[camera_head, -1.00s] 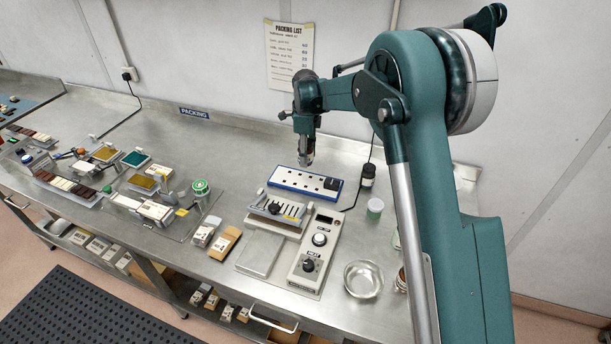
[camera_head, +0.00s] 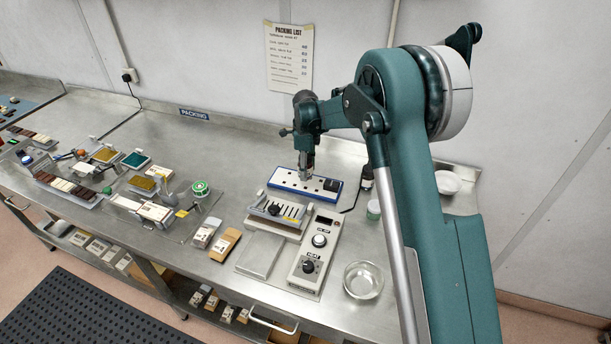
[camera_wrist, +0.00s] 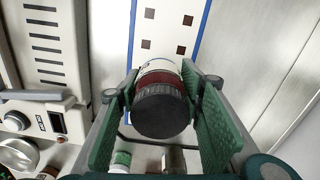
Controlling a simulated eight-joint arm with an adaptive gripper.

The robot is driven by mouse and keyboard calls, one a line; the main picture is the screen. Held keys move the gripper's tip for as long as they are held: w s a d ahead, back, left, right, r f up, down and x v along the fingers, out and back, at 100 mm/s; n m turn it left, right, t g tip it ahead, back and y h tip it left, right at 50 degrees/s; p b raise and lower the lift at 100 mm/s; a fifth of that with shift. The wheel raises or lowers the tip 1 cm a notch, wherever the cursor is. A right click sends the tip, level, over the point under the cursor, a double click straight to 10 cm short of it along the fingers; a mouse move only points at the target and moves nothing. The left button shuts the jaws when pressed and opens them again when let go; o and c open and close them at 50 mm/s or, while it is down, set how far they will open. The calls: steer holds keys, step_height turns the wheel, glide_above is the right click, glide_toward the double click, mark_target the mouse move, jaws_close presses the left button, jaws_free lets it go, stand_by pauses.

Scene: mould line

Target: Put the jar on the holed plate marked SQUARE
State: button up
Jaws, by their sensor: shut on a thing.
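My gripper (camera_wrist: 165,100) is shut on a jar in the wrist view. The jar (camera_wrist: 163,90) has a black ribbed lid, a dark red band and a white part, and sits between the two green fingers. In the head view my gripper (camera_head: 306,172) is over a long white plate (camera_head: 288,181) with a blue edge and dark holes. The plate's holes look square in the wrist view, where it also shows (camera_wrist: 170,30) beyond the jar. I cannot read any SQUARE marking. Whether the jar touches the plate cannot be told.
A black block (camera_head: 332,185) is at the plate's right end. A slotted device (camera_head: 280,210) and a control box with knobs (camera_head: 315,252) stand in front. A dark bottle (camera_head: 366,180), a green-lidded jar (camera_head: 374,210) and a glass bowl (camera_head: 363,280) are to the right.

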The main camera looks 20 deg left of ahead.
steer(key=shift+f, duration=1.55)
steer(key=shift+f, duration=0.15)
steer(key=o, duration=1)
steer(key=shift+r, duration=0.2)
step_height(320, 180, up, 12)
